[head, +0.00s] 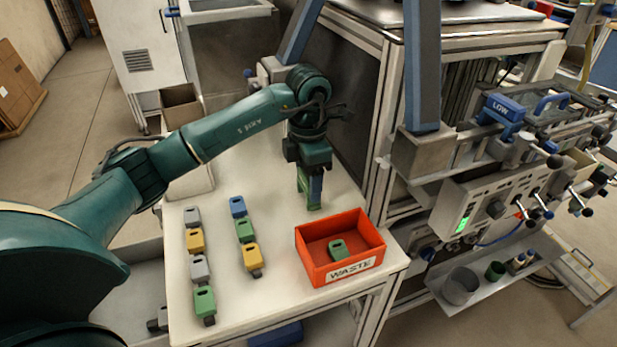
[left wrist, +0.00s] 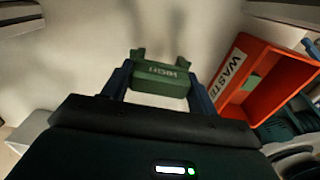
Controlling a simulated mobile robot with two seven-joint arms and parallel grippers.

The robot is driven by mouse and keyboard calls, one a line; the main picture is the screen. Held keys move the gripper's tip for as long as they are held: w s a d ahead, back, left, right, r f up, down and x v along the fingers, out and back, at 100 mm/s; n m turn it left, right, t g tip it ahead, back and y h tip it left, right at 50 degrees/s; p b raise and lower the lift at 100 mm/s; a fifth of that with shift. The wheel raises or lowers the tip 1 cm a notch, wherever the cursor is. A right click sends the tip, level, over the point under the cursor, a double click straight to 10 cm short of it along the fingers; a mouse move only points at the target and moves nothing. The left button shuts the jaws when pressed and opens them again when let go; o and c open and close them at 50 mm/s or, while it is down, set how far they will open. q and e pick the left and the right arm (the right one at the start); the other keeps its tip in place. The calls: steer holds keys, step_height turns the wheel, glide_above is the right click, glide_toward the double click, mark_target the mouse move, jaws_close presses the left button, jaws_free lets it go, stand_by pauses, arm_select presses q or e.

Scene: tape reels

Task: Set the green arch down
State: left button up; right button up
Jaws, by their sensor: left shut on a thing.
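The green arch (left wrist: 160,79) is between the blue fingers of my left gripper (left wrist: 158,84) in the left wrist view, its two legs pointing away from the hand. In the head view my left gripper (head: 310,181) points down over the back right of the white table, behind the red waste box. Part of the green arch (head: 303,185) shows beside a blue finger there; the rest is hidden by the fingers. I cannot tell whether its legs touch the table. My right gripper is not in view.
The red waste box (head: 313,267) holds a green piece (head: 338,249). Two rows of grey, yellow, green and blue pieces, such as a blue one (head: 238,207), stand on the left of the white table (head: 270,307). A dark rack panel (head: 350,107) rises behind the table.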

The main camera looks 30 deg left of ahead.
arm_select(q)
steer(key=shift+f, duration=0.35)
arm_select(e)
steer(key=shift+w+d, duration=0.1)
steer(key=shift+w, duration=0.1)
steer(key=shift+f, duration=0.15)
arm_select(q)
steer(key=shift+f, duration=0.2)
steer(key=o, duration=0.7)
steer(key=shift+r, duration=0.1)
steer(key=o, duration=0.3)
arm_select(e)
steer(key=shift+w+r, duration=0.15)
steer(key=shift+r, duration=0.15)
